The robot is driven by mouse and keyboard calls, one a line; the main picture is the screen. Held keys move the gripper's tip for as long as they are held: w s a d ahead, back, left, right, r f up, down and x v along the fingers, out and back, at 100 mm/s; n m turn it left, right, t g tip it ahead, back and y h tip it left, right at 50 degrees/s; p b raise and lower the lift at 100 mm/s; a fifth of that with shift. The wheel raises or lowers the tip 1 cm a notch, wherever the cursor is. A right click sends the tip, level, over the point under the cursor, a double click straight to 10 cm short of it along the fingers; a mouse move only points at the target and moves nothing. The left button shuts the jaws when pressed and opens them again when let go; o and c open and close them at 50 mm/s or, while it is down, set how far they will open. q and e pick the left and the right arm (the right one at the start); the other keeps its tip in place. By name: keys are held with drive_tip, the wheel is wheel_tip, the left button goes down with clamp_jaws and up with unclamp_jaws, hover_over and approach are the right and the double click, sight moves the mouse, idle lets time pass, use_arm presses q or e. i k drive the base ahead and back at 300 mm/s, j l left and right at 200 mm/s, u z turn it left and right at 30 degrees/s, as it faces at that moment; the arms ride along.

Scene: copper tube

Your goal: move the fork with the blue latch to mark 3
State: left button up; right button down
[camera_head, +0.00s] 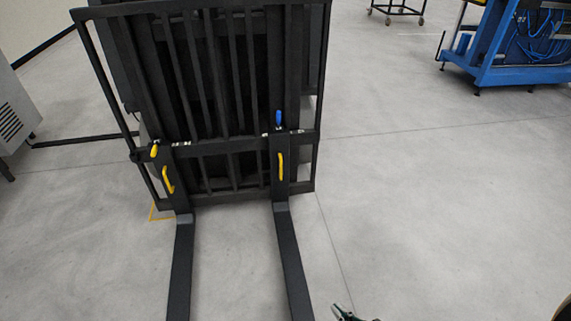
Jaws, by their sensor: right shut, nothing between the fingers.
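The fork with the blue latch (288,255) is the right one of two black forks on a dark carriage. Its blue latch (279,117) stands upright at the upper bar, above a yellow handle (280,166). The other fork (181,265) is on the left, with a yellow latch (154,150) that leans over. Small white marks (267,132) show along the bar near the blue latch; their numbers are too small to read. My right gripper (341,311) shows only in part at the bottom edge, right of the fork's tip end, shut and empty. My left gripper is out of view.
The black load guard (318,75) rises behind the forks. A blue workbench (513,75) stands at the far right, and a wheeled cart (397,10) at the back. A grey cabinet (15,110) is at the left edge. The floor right of the forks is clear.

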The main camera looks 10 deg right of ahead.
sight(301, 308)
drive_tip(key=i+l, duration=0.15)
drive_tip(key=l, duration=0.2)
drive_tip(key=i+l, duration=0.15)
drive_tip(key=l, duration=0.2)
drive_tip(key=i+l, duration=0.1)
drive_tip(key=l, duration=0.25)
drive_tip(key=i+l, duration=0.15)
drive_tip(key=l, duration=0.2)
drive_tip(key=i+l, duration=0.15)
drive_tip(key=l, duration=0.2)
drive_tip(key=i+l, duration=0.35)
drive_tip(key=i+u, duration=0.05)
